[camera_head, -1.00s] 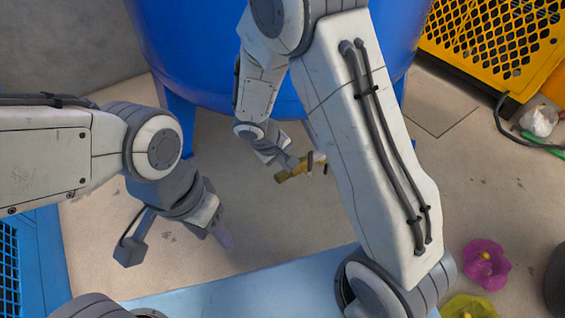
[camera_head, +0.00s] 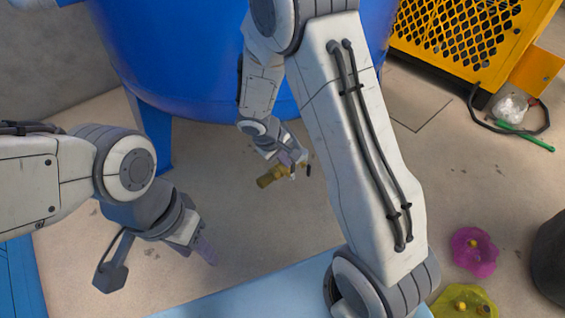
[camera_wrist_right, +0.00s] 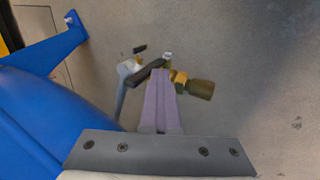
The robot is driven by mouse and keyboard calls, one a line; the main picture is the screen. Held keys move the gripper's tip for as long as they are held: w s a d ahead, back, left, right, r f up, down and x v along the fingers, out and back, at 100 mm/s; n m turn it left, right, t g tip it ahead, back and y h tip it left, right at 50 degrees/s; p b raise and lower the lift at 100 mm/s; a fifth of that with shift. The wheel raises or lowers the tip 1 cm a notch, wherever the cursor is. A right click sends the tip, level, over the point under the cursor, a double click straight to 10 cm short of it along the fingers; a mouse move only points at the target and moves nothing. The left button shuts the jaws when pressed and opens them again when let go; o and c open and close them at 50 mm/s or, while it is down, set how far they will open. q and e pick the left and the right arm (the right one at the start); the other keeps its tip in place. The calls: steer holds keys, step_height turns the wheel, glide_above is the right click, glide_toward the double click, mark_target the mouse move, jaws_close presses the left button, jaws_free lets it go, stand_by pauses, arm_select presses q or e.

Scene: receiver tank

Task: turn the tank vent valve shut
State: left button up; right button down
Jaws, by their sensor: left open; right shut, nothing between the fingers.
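The vent valve is a small brass fitting (camera_head: 268,178) below the blue tank (camera_head: 220,50). In the right wrist view its brass end (camera_wrist_right: 201,89) points right and a black lever (camera_wrist_right: 147,73) slants across just left of the fingertips. My right gripper (camera_head: 293,159) is shut with nothing between its purple fingers (camera_wrist_right: 160,82). Its tips are at the valve, beside the lever; I cannot tell whether they touch it. The fingers hide part of the valve. My left gripper (camera_head: 206,251) is open and empty, low on the left and away from the valve.
A blue tank leg (camera_head: 153,135) stands left of the valve. A yellow perforated guard (camera_head: 470,45) is at the upper right, with a black hose (camera_head: 545,125) and green rod (camera_head: 530,138) nearby. Purple (camera_head: 474,252) and yellow-green (camera_head: 465,302) flower-shaped objects lie at the lower right.

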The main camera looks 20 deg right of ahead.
steer(key=shift+w+d+r, duration=0.15)
steer(key=shift+w+d, duration=0.1)
steer(key=shift+d, duration=0.25)
steer(key=shift+a, duration=0.1)
steer(key=s+a+r+p, duration=0.3)
steer(key=a+r+p, duration=0.1)
steer(key=a+r, duration=0.4)
steer(key=shift+r, duration=0.5)
